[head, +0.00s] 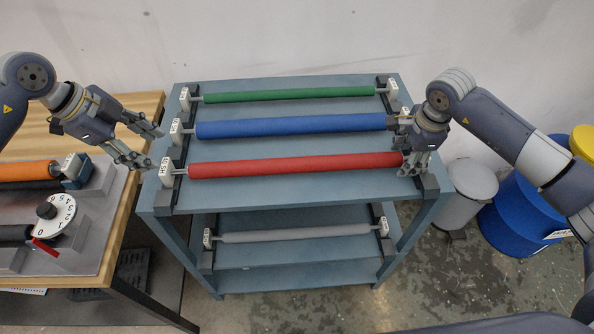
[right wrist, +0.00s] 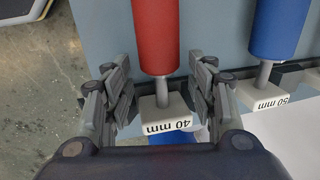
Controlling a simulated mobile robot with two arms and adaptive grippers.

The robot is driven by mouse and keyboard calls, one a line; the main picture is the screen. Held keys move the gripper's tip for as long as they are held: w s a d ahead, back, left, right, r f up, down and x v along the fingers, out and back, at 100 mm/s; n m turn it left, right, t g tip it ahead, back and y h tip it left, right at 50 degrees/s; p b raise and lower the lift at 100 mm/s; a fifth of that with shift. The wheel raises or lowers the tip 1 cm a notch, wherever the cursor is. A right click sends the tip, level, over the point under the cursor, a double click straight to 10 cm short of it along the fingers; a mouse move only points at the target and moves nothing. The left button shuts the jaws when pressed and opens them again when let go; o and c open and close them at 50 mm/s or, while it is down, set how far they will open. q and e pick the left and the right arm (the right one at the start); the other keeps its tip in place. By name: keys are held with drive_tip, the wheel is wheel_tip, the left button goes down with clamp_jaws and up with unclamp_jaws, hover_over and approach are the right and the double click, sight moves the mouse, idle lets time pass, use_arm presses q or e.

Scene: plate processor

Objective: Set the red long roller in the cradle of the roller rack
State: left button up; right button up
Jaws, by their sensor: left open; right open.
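The red long roller (head: 290,166) lies across the front of the top shelf of the roller rack (head: 300,195). Its left shaft end, with a white labelled block (head: 166,170), is at the left dark cradle support (head: 166,195). Its right end is at the right cradle support (head: 428,184), largely hidden by my right gripper (head: 413,166) in the head view. In the right wrist view, my open right fingers stand either side of the white "40 mm" end block (right wrist: 165,113). I cannot tell how deep the ends sit. My left gripper (head: 155,148) is open beside the left end.
A blue roller (head: 290,125) and a green roller (head: 290,95) lie behind the red one. A grey roller (head: 295,235) lies on the lower shelf. A wooden bench (head: 130,180) with an orange roller (head: 28,171) and a dial (head: 55,214) stands left.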

wheel_tip(320, 180, up, 12)
drive_tip(key=s, duration=0.2)
drive_tip(key=shift+s, duration=0.15)
drive_tip(key=shift+f, duration=0.15)
idle(0.4)
